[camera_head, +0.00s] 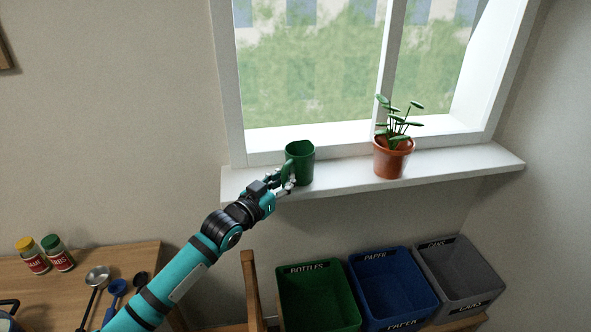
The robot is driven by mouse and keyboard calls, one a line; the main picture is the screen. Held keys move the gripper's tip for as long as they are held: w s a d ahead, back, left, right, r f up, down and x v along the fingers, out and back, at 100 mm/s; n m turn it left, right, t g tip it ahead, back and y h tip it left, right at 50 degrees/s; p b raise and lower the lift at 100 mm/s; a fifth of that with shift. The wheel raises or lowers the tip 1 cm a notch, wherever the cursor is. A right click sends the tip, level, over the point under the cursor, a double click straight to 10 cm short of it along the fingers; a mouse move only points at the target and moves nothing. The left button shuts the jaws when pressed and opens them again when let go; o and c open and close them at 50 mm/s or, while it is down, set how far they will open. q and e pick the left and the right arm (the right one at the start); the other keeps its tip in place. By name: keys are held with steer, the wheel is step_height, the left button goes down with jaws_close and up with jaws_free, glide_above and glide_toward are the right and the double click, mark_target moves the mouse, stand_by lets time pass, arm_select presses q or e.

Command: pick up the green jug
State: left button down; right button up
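The green jug (303,162) stands upright on the white windowsill, its handle facing left toward my arm. My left gripper (287,181) is at the jug's lower left side, by the handle. The fingers overlap the handle area in the picture; they are small and partly hidden, so I cannot tell whether they are closed on it. My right gripper is not in view.
A potted plant (393,157) stands on the windowsill (447,164) to the right of the jug. Below are a green bin (318,297), a blue bin (393,285) and a grey bin (459,272). A wooden counter (130,257) at lower left holds spice jars and utensils.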

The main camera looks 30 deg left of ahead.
mark_target(284, 170)
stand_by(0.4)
arm_select(q)
steer(key=shift+r, duration=0.4)
steer(key=r, duration=0.1)
steer(key=r+b, duration=0.1)
steer(key=shift+d+r, duration=0.2)
steer(key=shift+r, duration=0.2)
steer(key=s+d+r+b, duration=0.1)
steer(key=s+d+b, duration=0.1)
steer(key=s+d, duration=0.8)
steer(key=shift+d+r, duration=0.2)
steer(key=shift+d, duration=0.9)
steer(key=shift+w, duration=0.1)
